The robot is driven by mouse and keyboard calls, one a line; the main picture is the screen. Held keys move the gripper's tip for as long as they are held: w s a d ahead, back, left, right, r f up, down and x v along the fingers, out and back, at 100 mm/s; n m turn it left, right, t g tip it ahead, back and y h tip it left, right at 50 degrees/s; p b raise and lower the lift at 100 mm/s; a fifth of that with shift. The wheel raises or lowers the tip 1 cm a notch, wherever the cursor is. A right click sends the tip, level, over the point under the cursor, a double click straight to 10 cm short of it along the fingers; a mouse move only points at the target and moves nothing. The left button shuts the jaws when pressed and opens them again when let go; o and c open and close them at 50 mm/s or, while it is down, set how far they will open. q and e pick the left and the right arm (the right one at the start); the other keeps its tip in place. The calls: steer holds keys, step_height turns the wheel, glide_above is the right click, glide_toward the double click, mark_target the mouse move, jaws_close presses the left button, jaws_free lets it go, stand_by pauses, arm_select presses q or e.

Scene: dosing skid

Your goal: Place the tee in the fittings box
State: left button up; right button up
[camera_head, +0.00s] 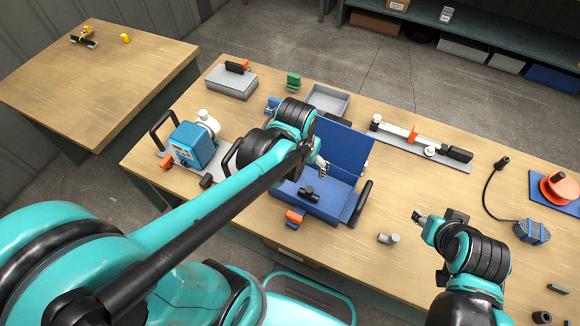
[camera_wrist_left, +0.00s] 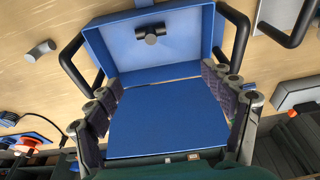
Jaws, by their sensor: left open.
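A blue fittings box (camera_head: 312,207) with two black side handles stands at the middle of the table, its lid (camera_head: 345,146) raised. A dark T-shaped fitting, seemingly the tee (camera_head: 308,194), lies inside the box; it also shows in the left wrist view (camera_wrist_left: 150,34). A grey pipe fitting (camera_head: 388,238) lies on the table right of the box and shows in the left wrist view (camera_wrist_left: 40,50). My left gripper (camera_head: 320,168) is open and empty above the box, by the lid. My right gripper (camera_head: 436,222) is over the table at right; its finger opening is unclear.
A blue pump (camera_head: 193,145) stands left of the box. A grey open tray (camera_head: 328,100) is behind the lid. An orange-and-black piece (camera_head: 294,218) sits at the box's front. A rail with fittings (camera_head: 420,145) lies at the back right.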

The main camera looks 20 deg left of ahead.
arm_select(q)
steer(key=s+a+r+t, duration=0.2)
steer(key=s+r+t, duration=0.2)
steer(key=s+r, duration=0.1)
steer(key=shift+s+a+r+n+t, duration=0.25)
steer(key=shift+s+a+n+t, duration=0.05)
steer(key=shift+s+a, duration=0.1)
